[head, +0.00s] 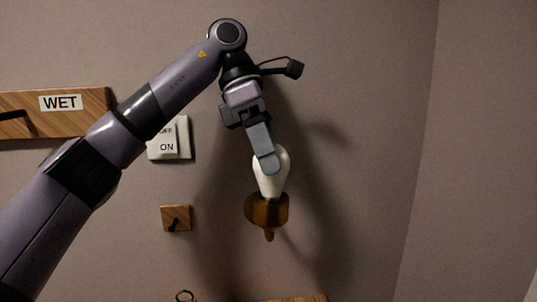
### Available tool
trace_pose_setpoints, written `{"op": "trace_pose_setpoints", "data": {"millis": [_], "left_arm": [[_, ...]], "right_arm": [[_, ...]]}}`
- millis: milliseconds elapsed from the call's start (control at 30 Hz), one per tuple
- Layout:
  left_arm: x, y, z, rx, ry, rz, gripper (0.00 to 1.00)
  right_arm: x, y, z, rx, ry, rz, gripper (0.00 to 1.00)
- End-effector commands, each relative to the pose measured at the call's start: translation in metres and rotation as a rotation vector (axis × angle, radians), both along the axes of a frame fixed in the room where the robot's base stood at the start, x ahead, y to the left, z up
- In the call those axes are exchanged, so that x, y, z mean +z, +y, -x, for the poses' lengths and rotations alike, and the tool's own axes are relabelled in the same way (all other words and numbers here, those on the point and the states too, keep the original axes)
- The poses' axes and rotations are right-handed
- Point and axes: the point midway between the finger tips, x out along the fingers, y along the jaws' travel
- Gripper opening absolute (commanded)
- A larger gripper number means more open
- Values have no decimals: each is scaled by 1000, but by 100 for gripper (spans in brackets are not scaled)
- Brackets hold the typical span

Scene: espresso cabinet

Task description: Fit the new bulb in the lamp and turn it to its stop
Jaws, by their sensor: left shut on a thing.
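My left gripper (268,165) reaches down from above and is shut on the white bulb (271,182). The bulb's upper part is partly hidden behind a grey finger. The bulb's lower end meets a brown, cup-shaped lamp (266,209) that has a small peg pointing down beneath it. The bulb looks close to upright, with its base down at the lamp. I cannot see how deep the base sits in the lamp. My right gripper is not in view.
A white ON/OFF switch (167,146) is on the wall behind my left arm. A wooden board labelled WET (60,103) is at the left. A small wooden block with a dark hook (176,218) is left of the lamp. A wooden edge (297,299) shows at the bottom. The right side is clear up to the wall corner.

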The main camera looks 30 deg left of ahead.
Motion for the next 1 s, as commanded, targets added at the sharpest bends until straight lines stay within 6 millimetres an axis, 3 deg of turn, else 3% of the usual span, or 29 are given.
{"op": "trace_pose_setpoints", "data": {"millis": [200,233,300,733,1000], "left_arm": [[0,0,0,-12,-1,1,28],[0,0,0,-12,-1,1,65],[0,0,0,-11,-1,1,88],[3,2,0,-8,1,-2,88],[25,12,-2,-7,-2,-1,88]], "right_arm": [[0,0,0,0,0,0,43],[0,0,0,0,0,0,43],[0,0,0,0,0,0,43],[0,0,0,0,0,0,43],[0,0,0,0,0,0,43]]}}
